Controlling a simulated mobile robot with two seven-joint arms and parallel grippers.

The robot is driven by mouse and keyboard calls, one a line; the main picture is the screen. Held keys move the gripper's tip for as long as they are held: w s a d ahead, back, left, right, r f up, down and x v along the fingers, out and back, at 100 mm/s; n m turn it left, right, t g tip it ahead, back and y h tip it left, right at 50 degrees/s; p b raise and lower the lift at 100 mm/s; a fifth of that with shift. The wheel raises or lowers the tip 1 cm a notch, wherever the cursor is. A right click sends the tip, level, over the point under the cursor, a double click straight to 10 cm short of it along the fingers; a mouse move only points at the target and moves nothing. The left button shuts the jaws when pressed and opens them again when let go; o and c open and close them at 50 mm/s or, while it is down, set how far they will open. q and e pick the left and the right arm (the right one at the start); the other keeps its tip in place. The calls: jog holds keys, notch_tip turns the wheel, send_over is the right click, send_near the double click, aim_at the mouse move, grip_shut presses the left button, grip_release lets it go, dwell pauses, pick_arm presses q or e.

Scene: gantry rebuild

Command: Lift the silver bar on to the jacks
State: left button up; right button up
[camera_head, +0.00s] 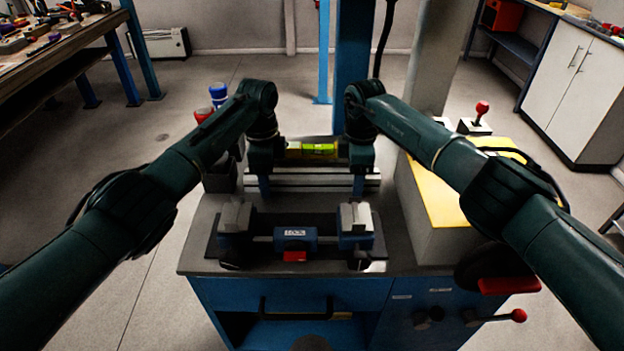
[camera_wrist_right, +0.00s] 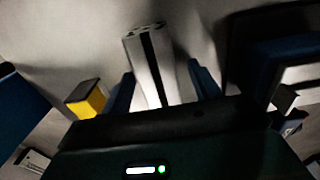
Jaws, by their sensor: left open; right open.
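The silver bar (camera_head: 312,182) is a long grooved profile lying crosswise at the back of the workbench. Its end shows in the right wrist view (camera_wrist_right: 150,62) between two blue fingers. In front of it, two grey-topped blocks, which look like the jacks, stand on a dark plate, one at left (camera_head: 236,217) and one at right (camera_head: 355,217). My left gripper (camera_head: 264,187) points down at the left part of the bar. My right gripper (camera_head: 358,187) points down at its right part and also shows in the wrist view (camera_wrist_right: 163,85). Both are open; contact cannot be told.
A blue unit (camera_head: 296,235) with a label and a red tab sits between the blocks. A yellow-green level (camera_head: 312,150) is behind the bar. A yellow-topped housing (camera_head: 443,195) stands close at right. Blue and red-capped items (camera_head: 218,92) stand at left.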

pick_arm(q)
jog(key=shift+c, duration=0.3)
pick_arm(e)
jog(key=shift+c, duration=0.3)
pick_arm(q)
grip_shut()
pick_arm(e)
grip_shut()
